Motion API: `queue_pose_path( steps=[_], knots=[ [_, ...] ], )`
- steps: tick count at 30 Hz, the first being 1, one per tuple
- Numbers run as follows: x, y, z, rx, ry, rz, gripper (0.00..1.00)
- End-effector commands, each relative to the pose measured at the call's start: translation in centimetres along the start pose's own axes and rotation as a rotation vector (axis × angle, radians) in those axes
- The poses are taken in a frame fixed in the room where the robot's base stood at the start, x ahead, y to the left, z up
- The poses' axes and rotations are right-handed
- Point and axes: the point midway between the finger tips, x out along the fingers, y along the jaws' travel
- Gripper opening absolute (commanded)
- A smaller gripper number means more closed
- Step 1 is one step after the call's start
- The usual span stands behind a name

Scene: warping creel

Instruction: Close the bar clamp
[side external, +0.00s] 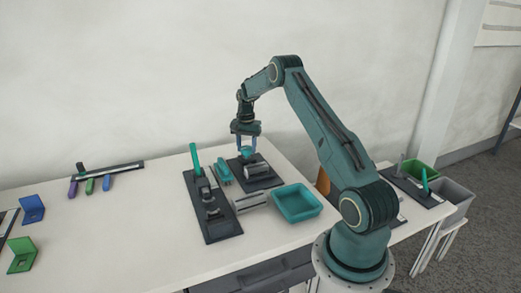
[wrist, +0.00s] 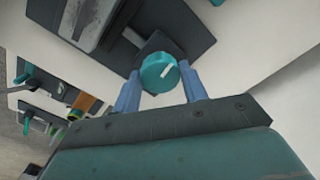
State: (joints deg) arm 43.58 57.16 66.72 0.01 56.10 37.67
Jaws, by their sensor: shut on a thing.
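The clamp fixture (side external: 259,175), which I take to be the bar clamp, has a grey metal block on a dark plate below my gripper (side external: 245,152). In the wrist view, its metal block (wrist: 92,18) shows at the upper left on the dark plate. A round teal knob (wrist: 158,73) with a white mark sits between the two blue fingers of my gripper (wrist: 160,76). My gripper is shut on this knob. The side view does not show the knob clearly, and how far the clamp is closed cannot be told.
A dark fixture (side external: 213,222) with an upright teal lever stands to the left. A teal brush-like object (side external: 223,174), a pale metal block (side external: 252,201) and a teal tray (side external: 297,217) are close by.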

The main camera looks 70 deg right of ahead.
Motion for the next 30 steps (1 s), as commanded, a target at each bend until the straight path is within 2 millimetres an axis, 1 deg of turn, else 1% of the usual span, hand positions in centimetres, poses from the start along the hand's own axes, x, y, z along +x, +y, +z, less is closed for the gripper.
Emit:
queue_pose_path(
  steps=[6,18,19,20,21,22,30],
  knots=[
    [-0.1,0.02,0.0,0.052,0.0,0.0,0.2],
    [-0.1,0.01,0.01,0.058,0.0,0.0,0.2],
    [-0.1,0.01,0.01,0.058,-0.001,0.0,0.49],
    [-0.1,0.01,0.01,0.058,0.0,0.0,0.54],
    [-0.09,0.0,0.01,0.058,0.0,0.0,0.62],
    [-0.08,0.0,0.01,0.058,0.0,0.0,0.65],
    [-0.04,-0.01,0.01,0.057,0.0,0.0,0.65]
  ],
)
